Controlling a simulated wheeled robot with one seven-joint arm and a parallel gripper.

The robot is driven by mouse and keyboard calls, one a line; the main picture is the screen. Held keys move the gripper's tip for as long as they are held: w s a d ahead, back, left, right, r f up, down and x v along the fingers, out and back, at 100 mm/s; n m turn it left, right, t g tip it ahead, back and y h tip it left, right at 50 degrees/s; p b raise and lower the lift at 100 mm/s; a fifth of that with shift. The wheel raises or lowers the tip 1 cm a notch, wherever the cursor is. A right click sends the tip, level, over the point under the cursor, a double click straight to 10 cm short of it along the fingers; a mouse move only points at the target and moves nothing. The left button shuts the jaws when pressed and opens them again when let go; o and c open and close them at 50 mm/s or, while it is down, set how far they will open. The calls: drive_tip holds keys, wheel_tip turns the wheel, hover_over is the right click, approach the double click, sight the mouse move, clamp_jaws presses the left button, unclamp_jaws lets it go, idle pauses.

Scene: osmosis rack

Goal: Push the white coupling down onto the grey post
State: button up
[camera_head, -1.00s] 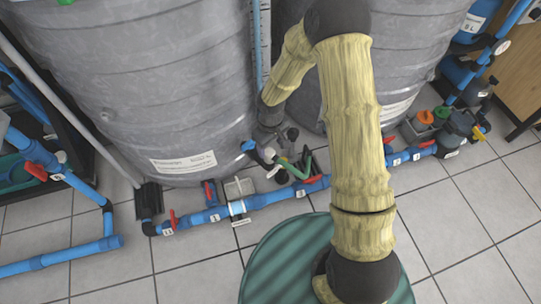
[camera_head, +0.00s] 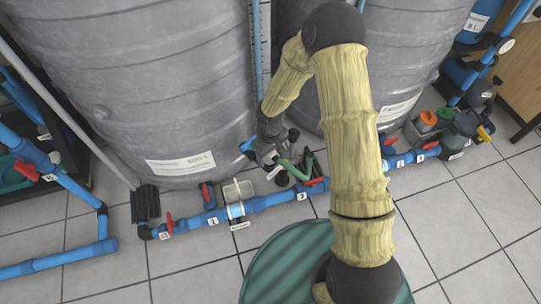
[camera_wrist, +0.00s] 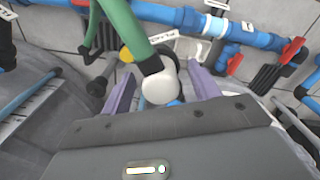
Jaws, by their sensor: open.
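The white coupling (camera_wrist: 158,88) is a short white cap on the end of a green hose (camera_wrist: 124,22), below a black collar. In the wrist view it sits between the two purple fingers of my gripper (camera_wrist: 162,76). The fingers are open, with a gap visible on the right; I cannot tell whether the left one touches. In the head view my gripper (camera_head: 270,156) is low in front of the tanks, beside the green hose (camera_head: 292,170), and the coupling is hard to make out. I cannot make out the grey post; a dark round part shows behind the coupling.
A blue pipe (camera_head: 268,201) with red valve handles runs along the floor just in front. Two large grey tanks (camera_head: 150,80) stand close behind my gripper. A green ribbed drum top (camera_head: 290,262) is in the foreground. Tiled floor is open at the lower right.

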drive_tip(key=c, duration=1)
drive_tip(key=shift+r, duration=0.15)
wheel_tip(320, 180, up, 10)
drive_tip(key=p, duration=0.5)
drive_tip(key=shift+p, duration=0.4)
drive_tip(key=w+d+r+m+p, duration=0.1)
drive_tip(key=d+r+m+p, duration=0.1)
drive_tip(key=d, duration=0.2)
drive_tip(key=w+d+r+m+p, duration=0.1)
drive_tip(key=d+r+m+p, duration=0.1)
drive_tip(key=d, duration=0.3)
drive_tip(key=w+d+r+m+p, duration=0.2)
drive_tip(key=d+r+m, duration=0.1)
drive_tip(key=d+m, duration=0.1)
drive_tip(key=shift+d+r, duration=0.3)
drive_tip(key=shift+d, duration=0.05)
drive_tip(key=shift+d, duration=0.15)
